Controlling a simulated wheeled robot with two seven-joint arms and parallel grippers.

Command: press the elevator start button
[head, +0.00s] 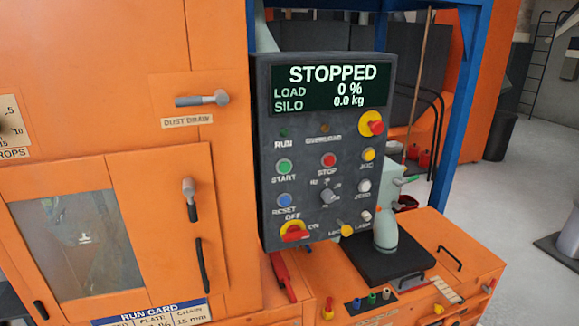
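The dark control panel (267,215) hangs in the middle of the head view, on the right side of the orange machine. The green start button (284,167) sits on its left side, above the label START. The panel's display (331,88) reads STOPPED, load 0 %, silo 0.0 kg. A red stop button (328,160) is to the right of the start button, and a blue reset button (284,201) is below it. A red-on-yellow mushroom button (373,123) is at the upper right. Neither of my grippers is in view.
An orange bench (440,240) with a grey pipe (386,232) stands below right. A blue post (461,100) rises behind. Nothing covers the panel's front.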

